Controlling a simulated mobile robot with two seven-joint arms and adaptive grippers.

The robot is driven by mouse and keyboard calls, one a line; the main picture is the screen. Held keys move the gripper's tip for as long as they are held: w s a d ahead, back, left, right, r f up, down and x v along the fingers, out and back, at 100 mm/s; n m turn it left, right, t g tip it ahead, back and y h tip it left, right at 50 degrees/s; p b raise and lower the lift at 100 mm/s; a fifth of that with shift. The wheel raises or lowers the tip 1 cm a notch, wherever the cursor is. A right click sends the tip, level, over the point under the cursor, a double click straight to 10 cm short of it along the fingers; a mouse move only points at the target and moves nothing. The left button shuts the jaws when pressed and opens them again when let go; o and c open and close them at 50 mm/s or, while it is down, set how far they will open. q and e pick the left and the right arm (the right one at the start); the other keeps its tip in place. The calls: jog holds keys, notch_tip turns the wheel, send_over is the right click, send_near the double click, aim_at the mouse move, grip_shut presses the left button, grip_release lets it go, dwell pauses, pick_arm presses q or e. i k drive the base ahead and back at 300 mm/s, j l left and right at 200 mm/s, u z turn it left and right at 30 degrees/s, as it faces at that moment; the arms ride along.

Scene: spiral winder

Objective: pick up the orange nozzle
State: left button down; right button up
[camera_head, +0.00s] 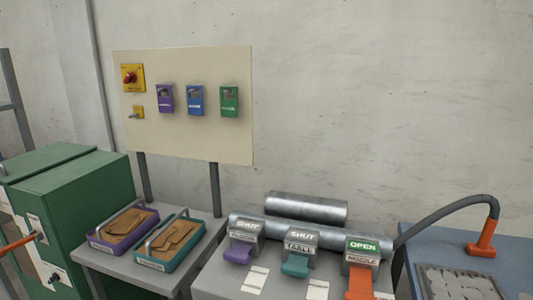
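The orange nozzle (483,240) is at the right. It sits at the end of a dark grey hose (440,213) that arches over from the valve bench. Its wide flat foot is on or just above the blue table top (519,262); I cannot tell if it touches. Neither of my grippers is in view, and nothing holds the nozzle.
A tray of pale discs (457,284) lies in front of the nozzle. Left of it are valves with purple (238,254), teal (295,267) and orange (360,282) levers; the orange one reads OPEN. Two trays (122,228) and a green cabinet (70,190) stand further left.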

aim_at(482, 248)
jog(key=z, duration=1.45)
jog(key=i+l+u, duration=0.1)
jog(key=u, duration=0.35)
jog(key=i, duration=0.1)
